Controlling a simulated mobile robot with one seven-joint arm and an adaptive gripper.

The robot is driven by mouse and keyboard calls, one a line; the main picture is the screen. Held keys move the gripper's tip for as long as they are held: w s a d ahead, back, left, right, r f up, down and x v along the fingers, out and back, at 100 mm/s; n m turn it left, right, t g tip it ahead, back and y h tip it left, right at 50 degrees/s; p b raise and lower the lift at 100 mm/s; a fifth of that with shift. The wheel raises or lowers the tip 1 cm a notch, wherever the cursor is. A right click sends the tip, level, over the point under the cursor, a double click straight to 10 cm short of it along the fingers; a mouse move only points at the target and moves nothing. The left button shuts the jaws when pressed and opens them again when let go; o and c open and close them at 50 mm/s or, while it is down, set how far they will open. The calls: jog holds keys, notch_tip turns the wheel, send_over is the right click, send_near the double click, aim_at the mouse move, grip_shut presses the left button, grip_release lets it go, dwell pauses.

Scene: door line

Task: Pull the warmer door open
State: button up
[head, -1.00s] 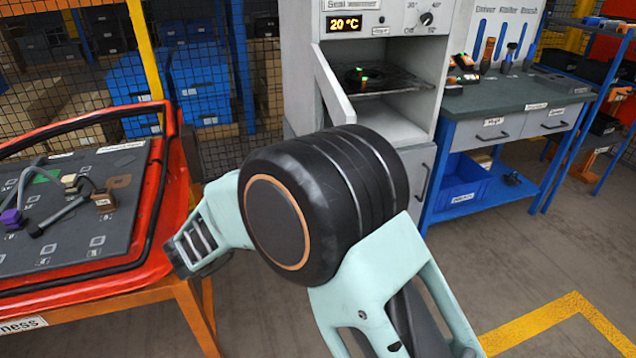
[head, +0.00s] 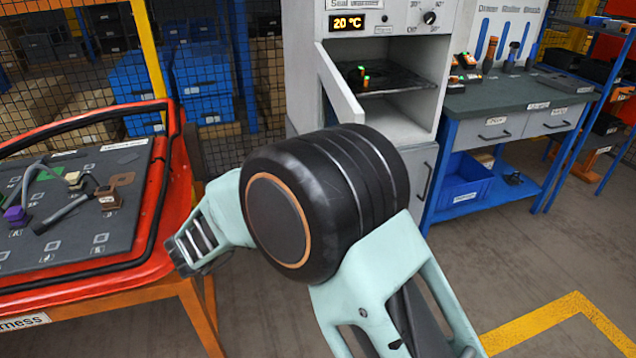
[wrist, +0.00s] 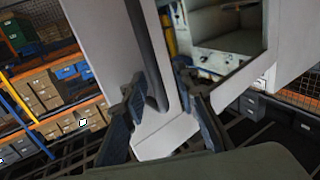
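The warmer (head: 296,75) is a pale grey cabinet with a lit 20 °C display. Its white door (head: 337,82) stands partly open, hinged at the left, and the chamber shows beside it. In the wrist view the door (wrist: 92,38) carries a long dark bar handle (wrist: 150,55). My gripper (wrist: 162,90) is at the handle's lower end. Its fingers stand apart, one on each side of the bar, with a gap on the right side. Whether the left finger touches the bar is unclear. In the head view my own arm hides the gripper and handle.
Inside the warmer is a dark rack (head: 395,80) with small items. A blue workbench (head: 510,96) with drawers stands to the right. A red-framed board (head: 60,225) on an orange stand is at the left. The floor (head: 560,240) at right is clear.

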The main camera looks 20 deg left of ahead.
jog(key=v, duration=1.2)
jog(key=shift+f, duration=0.1)
